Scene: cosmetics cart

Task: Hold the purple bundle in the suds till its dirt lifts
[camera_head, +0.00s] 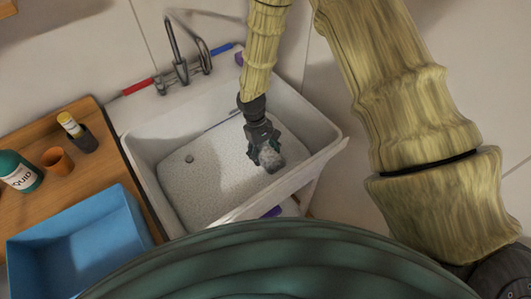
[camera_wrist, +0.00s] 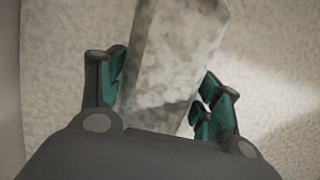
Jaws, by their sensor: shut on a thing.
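My gripper (camera_head: 266,152) reaches down into the white sink (camera_head: 152,172), towards its right side. It is shut on a grey-white mottled block (camera_head: 271,159), low over or in the pale speckled suds (camera_head: 210,185). In the wrist view the block (camera_wrist: 172,65) stands between the teal-padded fingers of my gripper (camera_wrist: 163,95). The block shows no purple; whether it is the bundle under foam or dirt I cannot tell.
A tap (camera_head: 181,70) with red and blue handles stands behind the sink. On the wooden counter at left are a blue bin (camera_head: 75,245), a green bottle (camera_head: 18,172), an orange cup (camera_head: 57,161) and a dark holder (camera_head: 82,140). The sink's left part is mostly clear.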

